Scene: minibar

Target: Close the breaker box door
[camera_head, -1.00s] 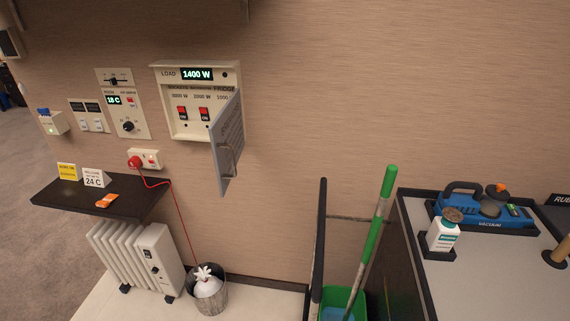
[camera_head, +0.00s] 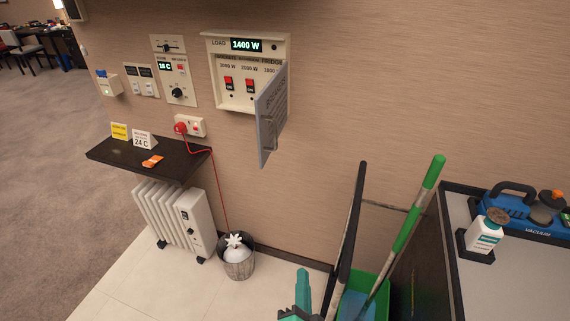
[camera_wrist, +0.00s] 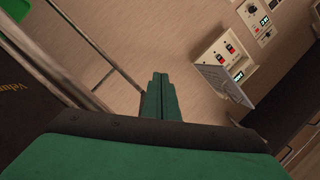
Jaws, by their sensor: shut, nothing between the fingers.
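The breaker box (camera_head: 238,108) is a cream panel on the wall with a lit "1400 W" display and red switches. Its grey door (camera_head: 271,117) is hinged on the right and stands open, swung out from the wall. The box also shows in the wrist view (camera_wrist: 220,47), tilted, with the door (camera_wrist: 228,88) hanging open. My gripper (camera_head: 302,276) is teal-green and enters at the bottom of the head view, below the door and well apart from it. In the wrist view the two fingers (camera_wrist: 160,80) are together with nothing between them.
A dark shelf (camera_head: 178,163) with small signs is below left, above a white heater (camera_head: 185,221). A waste bin (camera_head: 237,262) stands on the floor. A green bucket (camera_head: 375,286) with tall handles stands near my gripper. A cart (camera_head: 458,240) is at right. Wall right of the door is bare.

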